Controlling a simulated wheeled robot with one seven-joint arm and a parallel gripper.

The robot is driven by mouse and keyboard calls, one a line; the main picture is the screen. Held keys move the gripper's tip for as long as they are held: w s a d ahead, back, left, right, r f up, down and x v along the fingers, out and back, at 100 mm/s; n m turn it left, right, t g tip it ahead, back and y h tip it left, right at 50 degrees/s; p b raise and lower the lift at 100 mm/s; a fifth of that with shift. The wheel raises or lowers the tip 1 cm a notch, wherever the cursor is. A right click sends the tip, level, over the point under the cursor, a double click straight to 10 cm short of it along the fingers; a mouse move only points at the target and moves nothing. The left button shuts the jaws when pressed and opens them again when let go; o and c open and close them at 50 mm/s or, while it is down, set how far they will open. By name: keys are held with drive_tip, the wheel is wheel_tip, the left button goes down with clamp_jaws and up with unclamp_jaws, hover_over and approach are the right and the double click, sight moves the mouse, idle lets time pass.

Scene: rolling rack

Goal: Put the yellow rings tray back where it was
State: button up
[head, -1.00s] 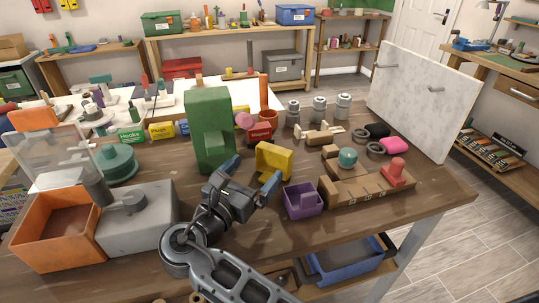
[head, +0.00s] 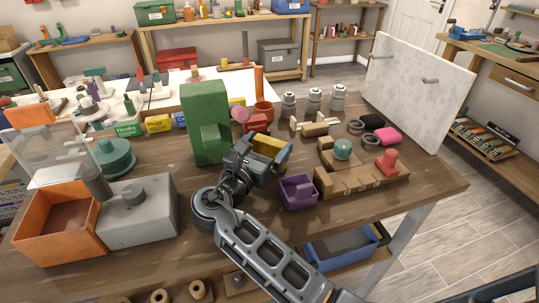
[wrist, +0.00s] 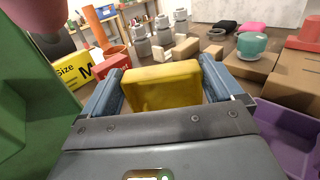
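The yellow tray (head: 268,146) stands on the workbench, right of the green block tower, partly hidden in the head view by my gripper (head: 264,153). In the wrist view its yellow wall (wrist: 163,85) fills the space between the two blue fingers of my gripper (wrist: 165,88). The fingers are spread, one on each side of the tray, with narrow gaps beside it. I see no firm grip on it. Its inside and any rings are hidden.
The green tower (head: 207,125) stands close on the left. A purple bin (head: 298,194) and a wooden block fixture (head: 360,184) are close on the right. A red box (head: 257,122) and an orange cylinder (head: 259,82) stand behind. The front bench strip is mostly clear.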

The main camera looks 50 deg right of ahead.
drive_tip(key=c, duration=0.6)
drive_tip(key=shift+r, duration=0.1)
drive_tip(key=shift+r, duration=0.2)
wheel_tip(320, 180, up, 3)
drive_tip(key=shift+r, duration=0.1)
drive_tip(key=s+d+r, duration=0.3)
drive_tip(key=s+d, duration=0.1)
drive_tip(key=s+d+r, duration=0.4)
drive_tip(key=shift+d+r, duration=0.15)
